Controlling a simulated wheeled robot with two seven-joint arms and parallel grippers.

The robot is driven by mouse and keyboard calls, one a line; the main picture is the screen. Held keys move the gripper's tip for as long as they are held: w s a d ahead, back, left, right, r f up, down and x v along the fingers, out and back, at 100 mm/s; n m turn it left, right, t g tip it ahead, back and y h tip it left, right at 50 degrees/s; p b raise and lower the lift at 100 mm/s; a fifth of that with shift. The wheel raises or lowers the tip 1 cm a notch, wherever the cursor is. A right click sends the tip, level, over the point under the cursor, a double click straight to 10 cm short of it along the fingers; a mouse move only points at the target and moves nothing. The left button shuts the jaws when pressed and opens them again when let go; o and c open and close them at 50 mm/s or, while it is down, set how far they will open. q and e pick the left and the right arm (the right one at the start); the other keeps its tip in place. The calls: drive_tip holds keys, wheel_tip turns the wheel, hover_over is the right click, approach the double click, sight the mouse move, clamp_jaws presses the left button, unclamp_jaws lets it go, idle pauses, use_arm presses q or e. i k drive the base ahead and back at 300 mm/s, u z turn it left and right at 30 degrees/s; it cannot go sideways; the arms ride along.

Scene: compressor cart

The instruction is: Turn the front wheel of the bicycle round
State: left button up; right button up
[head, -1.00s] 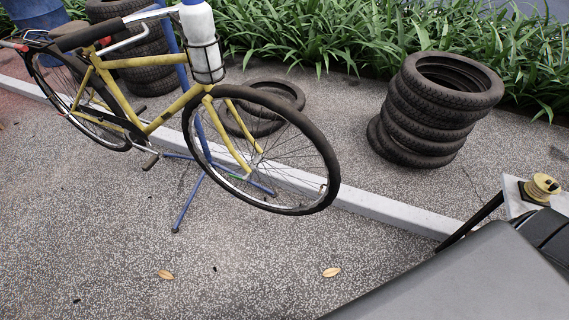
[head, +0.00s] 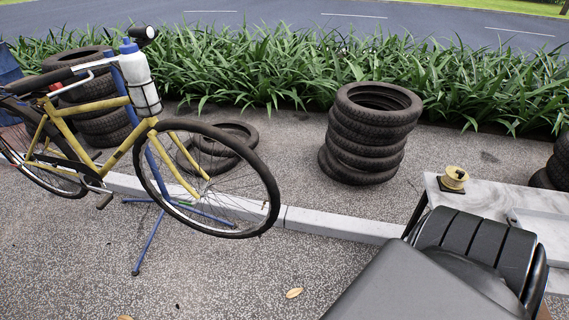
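The yellow bicycle (head: 88,120) hangs on a blue stand (head: 150,240) at the left, its front end facing right. Its front wheel (head: 272,190) has a black tyre and thin spokes and is clear of the ground. A white bottle with a blue cap (head: 134,72) sits in a wire holder at the front of the bicycle. The dark grey and black part at the lower right looks like my own arm, well apart from the wheel. Neither of my grippers shows in the head view.
A stack of tyres (head: 366,135) stands behind and right of the wheel. More tyres (head: 222,142) lie behind the wheel. A low kerb (head: 335,224) runs past it. A pale table (head: 545,198) with a yellow spool (head: 455,177) stands at right. The paving in front is open.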

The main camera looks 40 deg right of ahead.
sight(180, 124)
drive_tip(key=k, duration=0.2)
drive_tip(key=z, duration=0.7)
